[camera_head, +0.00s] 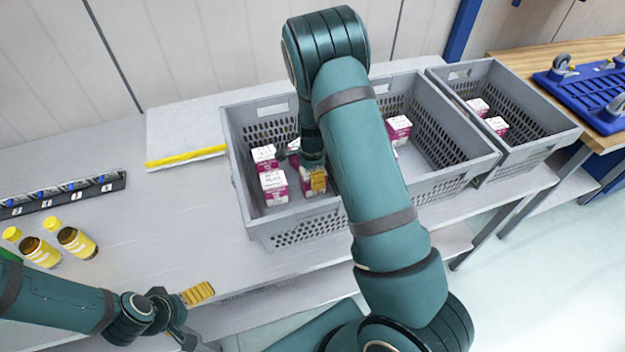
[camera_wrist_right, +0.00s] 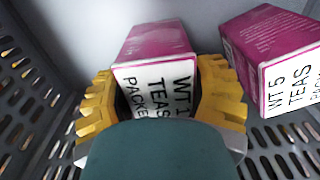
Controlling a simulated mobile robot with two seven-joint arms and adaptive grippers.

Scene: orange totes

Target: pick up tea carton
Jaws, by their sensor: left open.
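Several pink-and-white tea cartons stand in the left grey crate (camera_head: 300,228); one tea carton (camera_head: 273,188) is at its front left and another (camera_head: 264,157) is behind it. My right gripper (camera_head: 314,172) reaches down into this crate. In the right wrist view, its yellow fingers (camera_wrist_right: 158,98) stand on either side of a tea carton (camera_wrist_right: 155,42); I cannot tell whether they press on it. A second carton (camera_wrist_right: 270,45) stands to the right, apart from the fingers. My left gripper (camera_head: 192,312) is open and empty at the table's front edge.
A middle crate section (camera_head: 440,150) holds another tea carton (camera_head: 398,130), and a right crate (camera_head: 520,90) holds more. Yellow-capped bottles (camera_head: 76,241) and a black rack (camera_head: 62,194) are on the left. The grey table (camera_head: 170,215) is clear between them and the left crate.

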